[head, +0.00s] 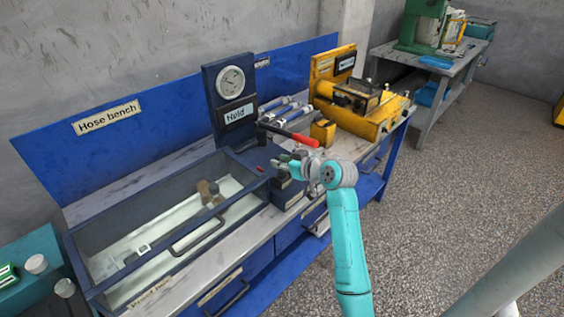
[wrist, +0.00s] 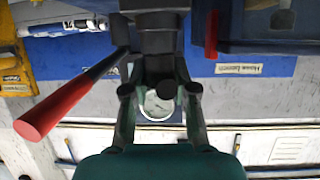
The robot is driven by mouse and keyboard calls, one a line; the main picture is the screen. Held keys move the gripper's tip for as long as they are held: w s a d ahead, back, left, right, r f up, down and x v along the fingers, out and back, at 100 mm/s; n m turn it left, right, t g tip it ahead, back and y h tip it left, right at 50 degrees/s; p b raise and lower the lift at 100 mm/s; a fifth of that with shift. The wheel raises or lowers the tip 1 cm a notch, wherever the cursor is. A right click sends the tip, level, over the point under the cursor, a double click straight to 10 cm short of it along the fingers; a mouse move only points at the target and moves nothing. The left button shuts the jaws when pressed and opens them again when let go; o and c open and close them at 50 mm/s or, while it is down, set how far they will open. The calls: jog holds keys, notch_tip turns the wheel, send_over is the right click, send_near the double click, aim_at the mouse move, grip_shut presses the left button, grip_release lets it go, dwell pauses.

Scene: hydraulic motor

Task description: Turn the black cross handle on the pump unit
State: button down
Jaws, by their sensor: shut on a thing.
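The pump unit (head: 288,192) is a dark block with a gauge panel (head: 231,92) behind it, marked "Hold". A lever with a red grip (head: 292,132) sticks out over the unit, and the red grip also shows at left in the wrist view (wrist: 52,108). My gripper (head: 283,163) reaches in from the right, below the lever. In the wrist view my gripper (wrist: 160,92) has its two fingers on either side of a dark part, the black cross handle (wrist: 164,88). It is shut on this handle. The handle's arms are mostly hidden by the fingers, so its angle is unclear.
A glass-topped test box (head: 165,235) with a metal handle stands left of the unit. A yellow machine (head: 360,108) and hose fittings (head: 285,110) stand on the bench behind and to the right. The speckled floor (head: 470,180) at right is clear.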

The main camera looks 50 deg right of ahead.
jog(key=shift+n+g+y, duration=0.3)
jog(key=shift+n+y, duration=1.3)
jog(key=shift+y, duration=0.4)
jog(key=shift+f, duration=0.15)
jog(key=c, duration=0.9)
grip_release()
jog(key=v, duration=1.2)
jog(key=shift+d, duration=0.1)
